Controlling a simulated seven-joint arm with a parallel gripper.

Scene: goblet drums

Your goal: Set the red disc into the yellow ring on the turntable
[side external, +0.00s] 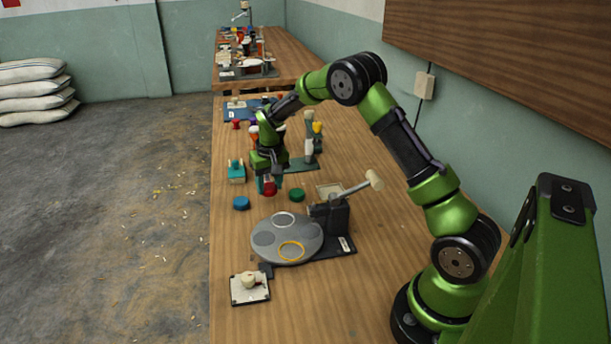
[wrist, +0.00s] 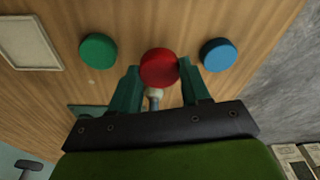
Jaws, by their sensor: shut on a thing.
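The red disc (side external: 269,188) is between the fingers of my gripper (side external: 267,182), which is shut on it. In the wrist view the red disc (wrist: 159,68) sits between the two green fingertips (wrist: 160,76). Whether it touches the table is hard to tell. The turntable (side external: 265,240) is a grey round plate nearer the camera, with the yellow ring (side external: 291,251) on its near right part. The ring looks empty. My gripper is beyond the turntable, apart from it.
A blue disc (side external: 241,203) and a green disc (side external: 297,195) lie either side of my gripper. A mallet (side external: 360,186) on a dark stand (side external: 330,216) rises beside the turntable. A pale square plate with a knob (side external: 249,286) lies in front. Bare table is at the near right.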

